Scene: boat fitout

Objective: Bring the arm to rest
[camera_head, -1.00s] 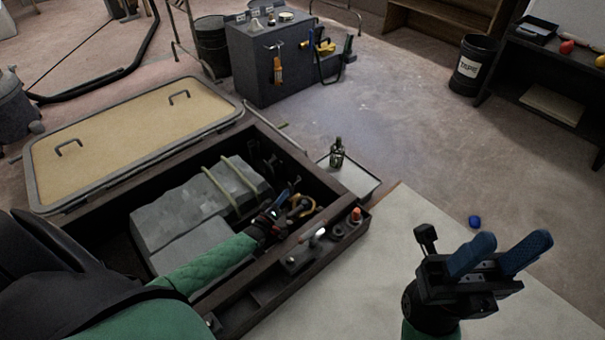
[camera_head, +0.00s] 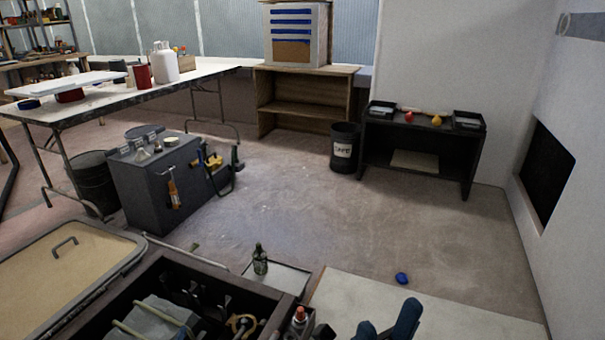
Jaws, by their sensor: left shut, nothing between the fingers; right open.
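My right gripper (camera_head: 387,322) shows at the bottom edge, right of centre. Its two blue fingers are apart with nothing between them, above the pale panel. What seems to be the tip of my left gripper (camera_head: 187,331) just shows at the bottom edge, over the open dark locker; it is shut and holds nothing. The rest of both arms is out of view.
The open locker (camera_head: 258,291) holds a grey block and a yellow shackle (camera_head: 240,323). A dark bottle (camera_head: 260,260) stands on a tray (camera_head: 290,279) beside it. A blue item (camera_head: 402,278) lies near the pale panel (camera_head: 430,305).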

